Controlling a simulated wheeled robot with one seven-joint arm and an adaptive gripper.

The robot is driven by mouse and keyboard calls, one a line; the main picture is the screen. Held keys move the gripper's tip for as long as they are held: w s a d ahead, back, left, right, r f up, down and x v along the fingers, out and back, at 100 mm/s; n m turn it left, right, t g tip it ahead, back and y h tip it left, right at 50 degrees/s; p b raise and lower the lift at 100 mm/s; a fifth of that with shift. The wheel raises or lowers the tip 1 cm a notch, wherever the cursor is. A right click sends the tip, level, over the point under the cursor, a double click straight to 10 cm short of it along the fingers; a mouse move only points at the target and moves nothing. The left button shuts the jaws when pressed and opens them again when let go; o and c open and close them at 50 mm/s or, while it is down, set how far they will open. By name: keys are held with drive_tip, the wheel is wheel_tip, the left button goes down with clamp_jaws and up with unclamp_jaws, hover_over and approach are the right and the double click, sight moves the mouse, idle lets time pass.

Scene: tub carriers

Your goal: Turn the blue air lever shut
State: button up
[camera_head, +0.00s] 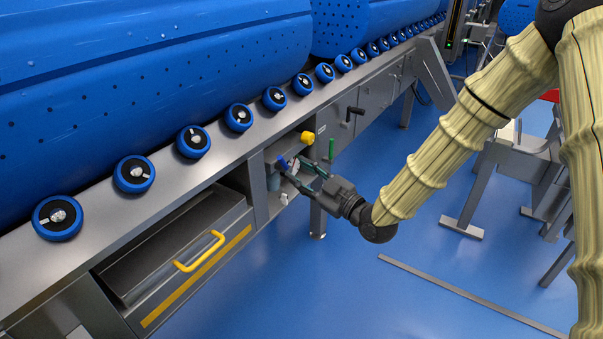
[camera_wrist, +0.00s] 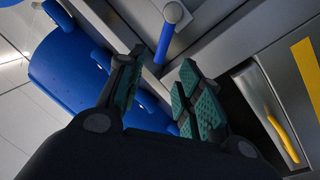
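The blue air lever (camera_wrist: 165,43) shows in the wrist view as a short blue bar with a round grey end (camera_wrist: 173,12). Its lower end lies in line with the gap between my fingertips; I cannot tell whether they touch it. In the head view the blue lever (camera_head: 283,162) is at the recessed panel of the grey frame, beside my fingertips. My gripper (camera_head: 295,170) reaches in from the right, and its two teal-padded fingers (camera_wrist: 159,62) are spread apart with nothing clearly held between them.
A yellow knob (camera_head: 307,137) sits just above the panel, and a green upright handle (camera_head: 331,149) and black handle (camera_head: 355,112) are to its right. An open drawer with a yellow handle (camera_head: 199,252) is at left. Blue floor (camera_head: 330,285) is open in front.

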drive_tip(key=shift+r, duration=0.1)
drive_tip(key=c, duration=0.6)
drive_tip(key=shift+w+d+r+m+p, duration=0.15)
drive_tip(key=shift+d+r+m+p, duration=0.05)
drive_tip(key=shift+m+p, duration=0.3)
clamp_jaws()
drive_tip(key=w+d+r+m+g+p, duration=0.15)
drive_tip(key=w+d+m+p, duration=0.35)
drive_tip(key=m+p, duration=0.75)
drive_tip(key=w+a+m+b, duration=0.2)
drive_tip(key=a+m+b, duration=0.2)
drive_tip(key=a+b, duration=0.3)
drive_tip(key=shift+a+f, duration=0.15)
drive_tip(key=shift+a, duration=0.05)
